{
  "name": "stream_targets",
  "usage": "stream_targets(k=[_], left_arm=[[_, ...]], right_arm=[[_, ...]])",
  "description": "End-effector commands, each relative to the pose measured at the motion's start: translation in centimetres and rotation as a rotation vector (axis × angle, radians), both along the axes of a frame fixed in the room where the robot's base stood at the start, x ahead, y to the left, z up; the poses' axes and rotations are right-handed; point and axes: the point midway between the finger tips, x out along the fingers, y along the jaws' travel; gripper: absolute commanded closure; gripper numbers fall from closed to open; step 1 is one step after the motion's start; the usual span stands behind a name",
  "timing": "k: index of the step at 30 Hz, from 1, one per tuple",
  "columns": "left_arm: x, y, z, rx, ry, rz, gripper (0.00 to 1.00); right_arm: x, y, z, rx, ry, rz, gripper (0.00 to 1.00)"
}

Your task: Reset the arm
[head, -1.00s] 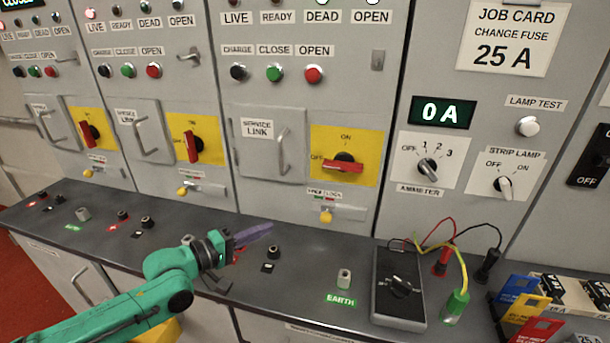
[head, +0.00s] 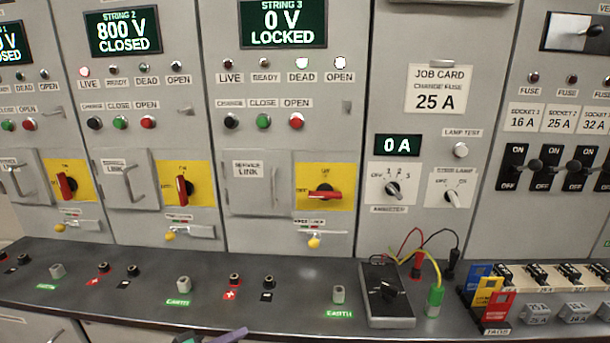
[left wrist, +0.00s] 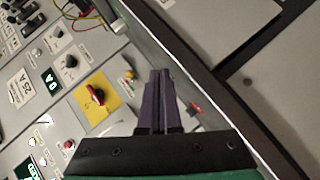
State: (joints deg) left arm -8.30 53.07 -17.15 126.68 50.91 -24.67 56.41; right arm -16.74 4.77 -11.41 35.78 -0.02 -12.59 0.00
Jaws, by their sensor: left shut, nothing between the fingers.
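My left gripper (left wrist: 160,103) is shut and empty, its two dark purple fingers side by side in the left wrist view. My right gripper is in neither view.
The black counter (head: 120,285) carries terminals, a meter (head: 388,295) with leads, and coloured tags (head: 490,300). Behind it stand grey cabinets. The String 3 display (head: 283,23) reads 0 V LOCKED; its rotary switch (head: 323,194) has a red handle lying level.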

Motion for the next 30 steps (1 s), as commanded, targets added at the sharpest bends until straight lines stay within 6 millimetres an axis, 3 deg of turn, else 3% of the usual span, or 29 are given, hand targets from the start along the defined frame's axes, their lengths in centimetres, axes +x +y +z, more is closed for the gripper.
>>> stream_targets(k=[4, 8, 14, 22, 25, 30], left_arm=[[-2.5, -1.0, -3.0, 0.218, -0.012, -0.063, 1.0], [-5.0, -0.4, -5.6, 0.437, -0.001, -0.112, 1.0], [-10.1, 2.9, -9.0, 0.764, 0.113, -0.188, 1.0], [-19.5, 8.3, -11.5, 1.036, 0.411, -0.322, 1.0], [-18.3, 8.1, -15.6, 1.038, 0.415, -0.336, 1.0], [-18.2, 7.9, -22.4, 1.036, 0.438, -0.356, 1.0]], right_arm=[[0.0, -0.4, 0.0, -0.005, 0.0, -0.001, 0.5], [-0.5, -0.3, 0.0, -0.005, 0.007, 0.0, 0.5], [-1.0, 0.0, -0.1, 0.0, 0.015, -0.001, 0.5], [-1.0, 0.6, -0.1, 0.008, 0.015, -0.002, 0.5], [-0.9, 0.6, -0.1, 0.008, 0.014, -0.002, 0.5], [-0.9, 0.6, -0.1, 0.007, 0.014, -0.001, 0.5]])
